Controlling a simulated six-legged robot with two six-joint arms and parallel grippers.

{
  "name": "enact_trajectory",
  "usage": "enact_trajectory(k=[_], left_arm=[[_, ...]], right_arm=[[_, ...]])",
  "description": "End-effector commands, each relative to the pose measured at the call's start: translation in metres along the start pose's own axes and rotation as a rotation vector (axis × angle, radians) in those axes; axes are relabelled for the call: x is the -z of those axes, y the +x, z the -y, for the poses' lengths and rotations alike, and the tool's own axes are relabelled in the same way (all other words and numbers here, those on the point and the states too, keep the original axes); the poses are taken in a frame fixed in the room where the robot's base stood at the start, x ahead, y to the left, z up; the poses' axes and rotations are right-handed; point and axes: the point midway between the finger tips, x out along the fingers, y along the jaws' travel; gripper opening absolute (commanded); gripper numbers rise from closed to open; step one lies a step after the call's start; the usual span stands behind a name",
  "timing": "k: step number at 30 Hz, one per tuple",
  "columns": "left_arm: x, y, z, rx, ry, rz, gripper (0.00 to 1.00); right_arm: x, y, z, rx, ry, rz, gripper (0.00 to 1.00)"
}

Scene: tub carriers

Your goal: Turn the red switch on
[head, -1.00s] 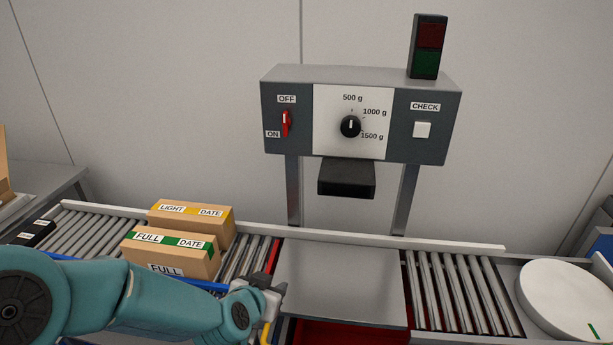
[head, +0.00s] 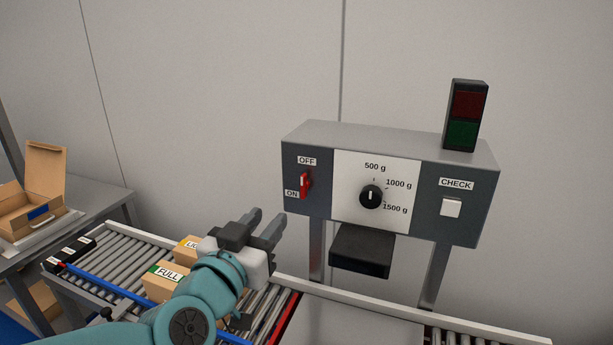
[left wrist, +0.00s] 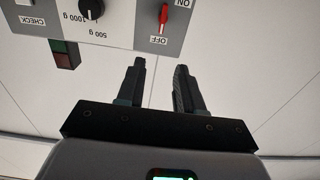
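The red switch (head: 305,185) is a small lever at the left end of the grey control box (head: 428,195), between an OFF label above and an ON label below. It is too small to tell surely which way it is set. It also shows upside down at the top of the left wrist view (left wrist: 163,17). My left gripper (head: 269,220) is open and empty, below and left of the switch and apart from it. Its two fingers (left wrist: 159,70) are spread in the left wrist view, pointing toward the box. My right gripper is not in view.
A black dial (head: 370,196) and a white CHECK button (head: 451,207) sit right of the switch. A dark lamp block (head: 464,116) stands on top. Cartons (head: 160,287) lie on the roller conveyor (head: 131,266) below. An open carton (head: 30,205) stands far left.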

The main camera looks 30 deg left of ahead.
Motion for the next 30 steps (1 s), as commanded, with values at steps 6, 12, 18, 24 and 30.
enact_trajectory(k=[6,12,18,24,30], left_arm=[[-0.002,0.037,-0.001,-0.001,0.002,0.008,0.36],[-0.001,0.088,-0.003,-0.003,0.003,0.007,0.36],[0.0,0.132,-0.005,-0.004,0.002,0.007,0.36],[-0.001,0.158,-0.005,-0.003,0.001,0.005,0.36],[-0.002,0.165,-0.006,-0.004,0.001,0.005,0.36]], right_arm=[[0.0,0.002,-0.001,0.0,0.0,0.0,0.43],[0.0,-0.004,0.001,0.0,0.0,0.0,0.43],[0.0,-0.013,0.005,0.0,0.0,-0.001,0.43],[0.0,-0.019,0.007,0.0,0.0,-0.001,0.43],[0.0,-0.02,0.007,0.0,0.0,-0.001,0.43]])
